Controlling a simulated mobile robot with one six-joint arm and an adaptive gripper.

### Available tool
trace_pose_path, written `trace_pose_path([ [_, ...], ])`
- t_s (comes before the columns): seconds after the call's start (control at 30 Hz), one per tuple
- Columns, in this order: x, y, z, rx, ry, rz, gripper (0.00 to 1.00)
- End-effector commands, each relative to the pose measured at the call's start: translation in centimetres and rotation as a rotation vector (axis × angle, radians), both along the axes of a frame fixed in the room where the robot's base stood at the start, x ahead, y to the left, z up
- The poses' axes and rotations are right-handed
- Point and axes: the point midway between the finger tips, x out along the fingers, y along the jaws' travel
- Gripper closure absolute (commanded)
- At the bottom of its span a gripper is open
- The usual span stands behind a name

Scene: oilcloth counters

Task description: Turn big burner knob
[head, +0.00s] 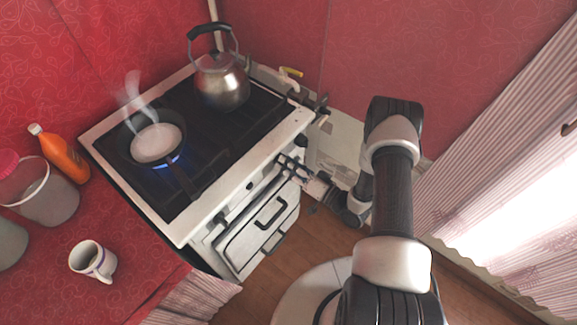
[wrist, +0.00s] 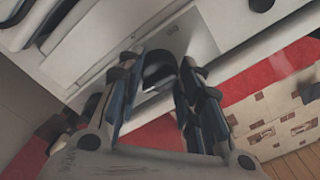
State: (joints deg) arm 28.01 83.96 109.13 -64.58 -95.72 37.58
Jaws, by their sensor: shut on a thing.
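The stove (head: 180,232) stands in the middle of the head view, with a row of dark knobs on its front panel. In the wrist view a dark round burner knob (wrist: 159,68) sits between the two fingers of my gripper (wrist: 158,85). My gripper is shut on this knob, one finger on each side. In the head view my gripper (head: 293,168) reaches the front panel from the right, and its fingers hide the held knob. Another dark knob (head: 250,186) shows left of my gripper. I cannot tell the held knob's angle.
A steaming pan (head: 156,146) sits over a blue flame, its handle toward the front. A metal kettle (head: 221,80) stands on the back right of the hob. The oven handle (head: 270,211) is below the knobs. A mug (head: 92,261) and an orange bottle (head: 62,156) stand at left.

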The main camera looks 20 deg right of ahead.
Motion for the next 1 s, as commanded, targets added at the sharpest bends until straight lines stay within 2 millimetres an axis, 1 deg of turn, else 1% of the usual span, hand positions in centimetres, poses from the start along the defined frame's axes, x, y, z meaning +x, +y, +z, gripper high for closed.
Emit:
trace_pose_path([
  [0.5, -0.07, 0.07, 0.02, 0.378, 0.277, 0.001, 0.91],
  [0.8, -0.08, 0.09, 0.06, 0.522, 0.382, 0.001, 0.91],
  [1.0, -0.08, 0.09, 0.08, 0.57, 0.416, 0.001, 0.91],
])
